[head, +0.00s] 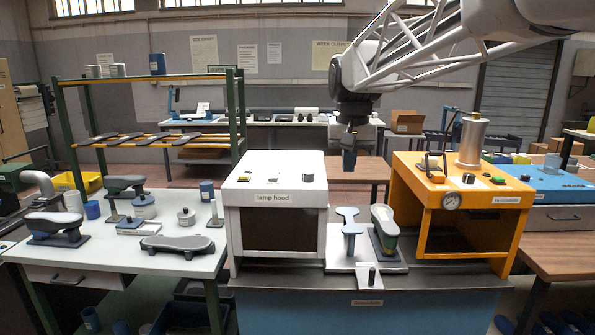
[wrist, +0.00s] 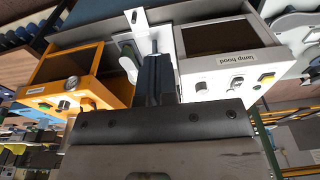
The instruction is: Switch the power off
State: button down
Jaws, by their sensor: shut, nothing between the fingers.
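My gripper (head: 349,152) hangs shut and empty above and behind the gap between the two cabinets, touching neither; in the wrist view its dark fingers (wrist: 152,78) are together. The orange cabinet (head: 407,190) carries a black lever handle, a black control (head: 468,178), a green button (head: 498,180) and a gauge. I cannot tell which control is power.
A metal cylinder (head: 471,142) stands tall on the orange cabinet. Shoe-last stands (head: 384,230) and a black-knobbed post (head: 371,276) sit between the cabinets. A white table (head: 150,262) at left bears several lasts. Air above the white cabinet is clear.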

jog(key=w+a+r, duration=0.2)
jog(key=w+a, duration=0.3)
jog(key=w, duration=0.3)
jog(key=w+a+r, duration=0.1)
jog(key=w+a, duration=0.4)
jog(key=w, duration=0.3)
jog(key=g, duration=0.1)
send_over(275, 177)
jog(key=shift+w+f, duration=0.2)
jog(key=shift+f, duration=0.35)
jog(key=shift+f, duration=0.15)
notch_tip(275, 177, down, 14)
jog(key=shift+r, duration=0.15)
